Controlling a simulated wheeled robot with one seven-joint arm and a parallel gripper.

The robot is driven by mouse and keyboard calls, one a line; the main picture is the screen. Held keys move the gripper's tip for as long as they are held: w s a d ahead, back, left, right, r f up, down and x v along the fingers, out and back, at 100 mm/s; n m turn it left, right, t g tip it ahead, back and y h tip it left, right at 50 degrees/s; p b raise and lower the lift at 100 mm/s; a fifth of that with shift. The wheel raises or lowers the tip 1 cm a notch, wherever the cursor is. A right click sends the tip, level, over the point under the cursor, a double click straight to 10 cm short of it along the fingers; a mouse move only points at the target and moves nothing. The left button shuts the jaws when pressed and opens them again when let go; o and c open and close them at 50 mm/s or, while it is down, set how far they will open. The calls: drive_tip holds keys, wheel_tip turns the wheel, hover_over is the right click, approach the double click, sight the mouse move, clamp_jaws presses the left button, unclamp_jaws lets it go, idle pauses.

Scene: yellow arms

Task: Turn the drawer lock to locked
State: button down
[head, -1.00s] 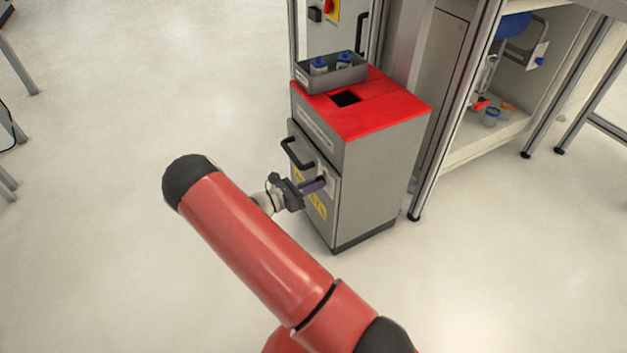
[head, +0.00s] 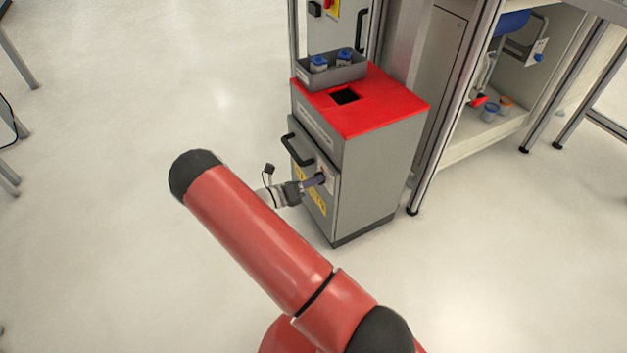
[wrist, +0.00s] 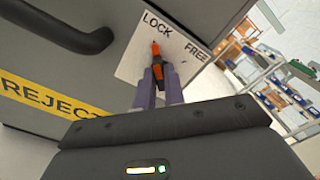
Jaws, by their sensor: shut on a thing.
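The drawer lock is an orange-red knob (wrist: 157,62) on a pale plate (wrist: 165,45) marked LOCK and FREE. My gripper (wrist: 160,80) is shut on the knob, one purple-grey finger on each side. In the wrist view the knob's tip points up toward the word LOCK. In the head view my gripper (head: 322,180) touches the front of the grey cabinet (head: 375,170) beside the drawer handle (head: 297,150). The knob is mostly hidden by the fingers there.
A black handle (wrist: 65,27) and a yellow REJECT label (wrist: 40,95) are close by on the drawer front. A grey tray (head: 330,75) with blue-capped jars stands on the red top (head: 385,105). Open floor (head: 130,240) lies to the left.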

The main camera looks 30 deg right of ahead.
drive_tip(key=c, duration=1.5)
unclamp_jaws()
drive_tip(key=a, duration=0.8)
drive_tip(key=shift+s+b, duration=0.1)
drive_tip(key=shift+b, duration=0.3)
